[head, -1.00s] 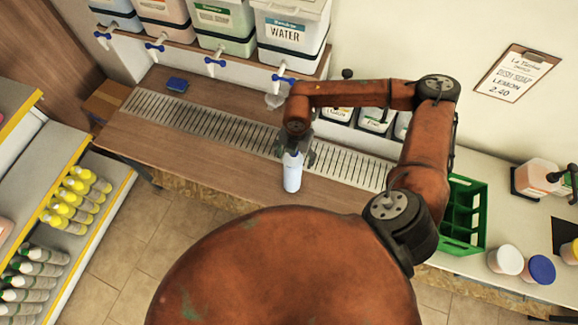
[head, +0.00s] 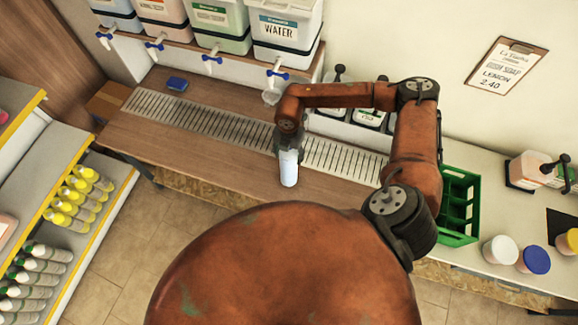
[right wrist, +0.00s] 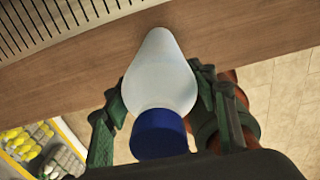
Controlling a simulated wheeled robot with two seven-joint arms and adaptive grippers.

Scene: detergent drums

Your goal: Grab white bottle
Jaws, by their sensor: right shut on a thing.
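The white bottle (head: 289,169) is at the front of the wooden counter, below the slotted metal drain strip, in the head view. My right gripper (head: 288,143) is at the bottle's upper part, shut on it. In the right wrist view the bottle (right wrist: 160,80) has a translucent pale body and a blue cap, and lies between the two green fingers of the gripper (right wrist: 157,105). I cannot tell whether the bottle's base touches the counter. My left gripper is not in view.
Large drums with taps, one labelled WATER (head: 287,32), stand on a shelf behind the counter. A green crate (head: 459,205) and jars (head: 501,250) are at right. Shelves of bottles (head: 82,190) are at left. A blue sponge-like block (head: 177,84) lies on the counter.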

